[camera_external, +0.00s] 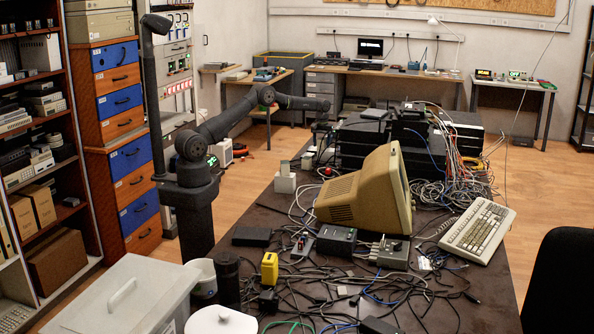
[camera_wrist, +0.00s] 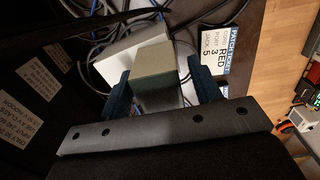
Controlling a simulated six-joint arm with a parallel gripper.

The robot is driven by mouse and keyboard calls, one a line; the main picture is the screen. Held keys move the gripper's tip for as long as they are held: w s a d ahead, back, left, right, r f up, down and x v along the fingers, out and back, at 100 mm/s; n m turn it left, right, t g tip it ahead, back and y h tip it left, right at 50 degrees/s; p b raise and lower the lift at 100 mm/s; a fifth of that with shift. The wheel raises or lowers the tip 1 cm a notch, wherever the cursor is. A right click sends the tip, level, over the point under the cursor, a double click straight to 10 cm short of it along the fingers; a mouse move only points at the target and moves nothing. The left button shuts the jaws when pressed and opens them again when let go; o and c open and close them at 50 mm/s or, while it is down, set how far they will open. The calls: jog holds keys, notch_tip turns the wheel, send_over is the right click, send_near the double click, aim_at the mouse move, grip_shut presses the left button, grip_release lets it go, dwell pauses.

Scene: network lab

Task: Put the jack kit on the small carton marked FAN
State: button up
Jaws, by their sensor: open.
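My gripper (camera_external: 320,127) is over the far left part of the dark table in the external view. In the wrist view my gripper (camera_wrist: 160,78) is open, with one finger on each side of a plain beige-grey block (camera_wrist: 154,72). Whether the fingers touch the block cannot be told. A white box (camera_wrist: 117,58) lies behind and beside it. In the external view a small grey-green block (camera_external: 284,168) stands on a white box (camera_external: 285,184), with another small pale box (camera_external: 307,161) near it. No FAN marking is readable, so I cannot tell which is the carton or the jack kit.
Black equipment (camera_external: 365,138) with cables stands right of my gripper. A beige monitor (camera_external: 345,200) and a keyboard (camera_external: 478,230) are nearer. Cables cover much of the table (camera_external: 250,215).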

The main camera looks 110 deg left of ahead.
aim_at(322, 138)
notch_tip(322, 138, up, 12)
jog(key=shift+r, duration=0.15)
dwell(0.4)
jog(key=shift+f, duration=4.15)
